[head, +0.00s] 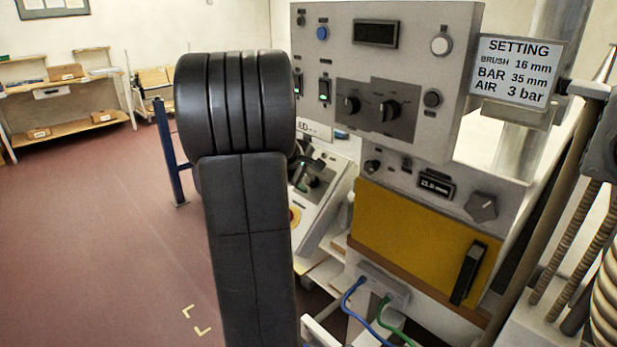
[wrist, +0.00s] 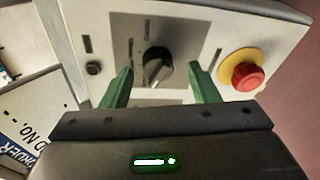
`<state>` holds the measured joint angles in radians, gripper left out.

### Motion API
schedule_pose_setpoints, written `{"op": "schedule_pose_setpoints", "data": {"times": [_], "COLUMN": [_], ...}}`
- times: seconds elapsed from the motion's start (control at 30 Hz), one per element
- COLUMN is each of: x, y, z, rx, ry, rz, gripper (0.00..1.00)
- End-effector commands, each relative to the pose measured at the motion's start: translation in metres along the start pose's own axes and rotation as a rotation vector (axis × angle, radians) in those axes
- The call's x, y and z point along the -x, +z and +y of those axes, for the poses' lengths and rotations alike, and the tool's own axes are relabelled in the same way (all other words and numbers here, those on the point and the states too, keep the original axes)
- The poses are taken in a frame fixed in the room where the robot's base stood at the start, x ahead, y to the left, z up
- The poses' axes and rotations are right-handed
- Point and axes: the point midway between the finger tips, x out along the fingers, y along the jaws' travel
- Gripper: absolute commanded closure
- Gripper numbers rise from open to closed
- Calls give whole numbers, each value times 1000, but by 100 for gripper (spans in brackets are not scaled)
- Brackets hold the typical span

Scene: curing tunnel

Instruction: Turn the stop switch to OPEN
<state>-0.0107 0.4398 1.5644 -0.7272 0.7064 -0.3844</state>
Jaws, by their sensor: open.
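The switch is a black rotary knob (wrist: 158,68) on a dark grey plate of a sloped light panel, seen in the wrist view. A pale mark shows on the knob's left side; the plate lettering is too small to read. My gripper (wrist: 160,80) is open, with one green finger on each side of the knob. Gaps show between fingers and knob; I cannot tell the depth between them. In the head view the sloped panel (head: 325,213) is partly hidden behind my arm, and the gripper area there is small and dark.
A red mushroom button (wrist: 247,76) on a yellow base sits right of the knob, close to the right finger. The upright control cabinet (head: 450,75) and yellow door (head: 415,235) stand at right. Open floor (head: 95,220) lies left.

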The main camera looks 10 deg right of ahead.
Motion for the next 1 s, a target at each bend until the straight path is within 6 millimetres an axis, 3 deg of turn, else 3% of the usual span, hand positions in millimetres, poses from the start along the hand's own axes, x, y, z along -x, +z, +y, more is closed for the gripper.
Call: {"op": "schedule_pose_setpoints", "data": {"times": [0.2, 0.47, 0.7, 1.0], "x": [-14, -15, -15, -17], "y": [0, 0, 0, 0], "z": [0, 0, 0, -2], "rx": [-2, -1, -1, -30], "ry": [-1, 0, 0, 6], "rz": [0, 0, 0, 3], "gripper": [45, 45, 90, 90]}}
